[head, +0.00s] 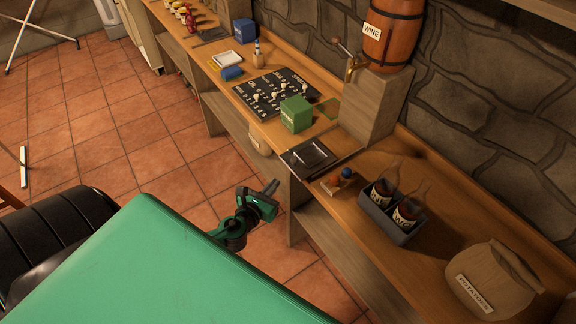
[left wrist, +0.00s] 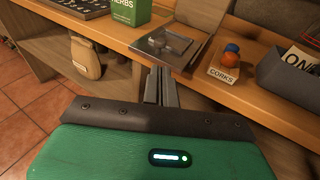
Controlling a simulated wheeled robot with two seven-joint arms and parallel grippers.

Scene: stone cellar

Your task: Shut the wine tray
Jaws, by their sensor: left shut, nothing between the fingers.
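The dark square wine tray (head: 309,157) lies on the counter in front of the wooden stand of the wine barrel (head: 392,38), sticking out toward the counter's front edge. Light rod-like parts show on it. In the left wrist view the tray (left wrist: 172,47) is straight ahead, with a small knob-like part on top. My left gripper (head: 270,190) is shut and empty, in front of the counter, lower left of the tray and apart from it in the head view. Its fingers (left wrist: 160,86) point at the tray's front in the left wrist view. My right gripper is not in view.
Right of the tray are the corks holder (head: 340,181), a dark crate with two bottles (head: 392,222) and a potato sack (head: 492,278). Left of it are a green herbs box (head: 296,114) and a black peg board (head: 270,95). Open floor lies before the counter.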

